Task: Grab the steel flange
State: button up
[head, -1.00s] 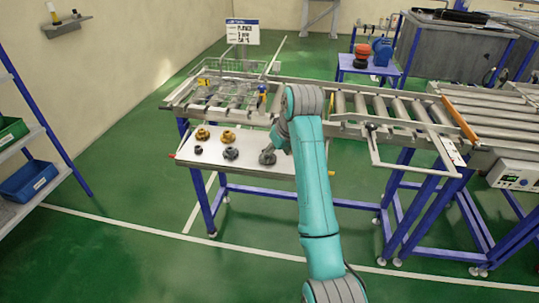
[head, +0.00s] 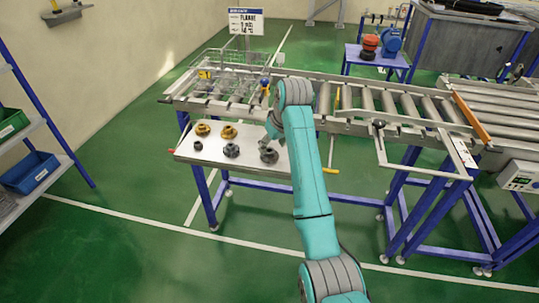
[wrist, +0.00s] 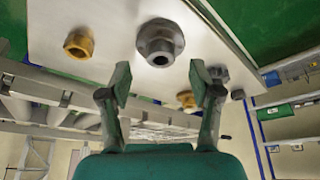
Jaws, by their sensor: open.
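A grey metal flange (head: 269,155) with a round base and raised hub sits on the pale tabletop (head: 205,158), nearest my arm. In the wrist view a grey flange (wrist: 160,42) with a central bore lies beyond the fingertips, between their lines. My gripper (wrist: 160,85) is open and empty, apart from it. In the head view my gripper (head: 272,130) is small, partly hidden by my arm, and just behind the flange. Another dark grey flange (head: 231,150) stands to the left. Which grey one is steel cannot be told by colour alone.
Brass flanges (head: 202,130) (head: 228,132) and a small dark part (head: 198,146) share the tabletop. A roller conveyor (head: 370,105) runs behind and to the right. A wire basket (head: 225,62) and sign (head: 245,21) stand at the back. Green floor is free in front.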

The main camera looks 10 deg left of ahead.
aim_at(270, 150)
jog(key=shift+x, duration=1.75)
jog(key=shift+a, duration=0.15)
grip_shut()
jog(key=shift+r, duration=0.1)
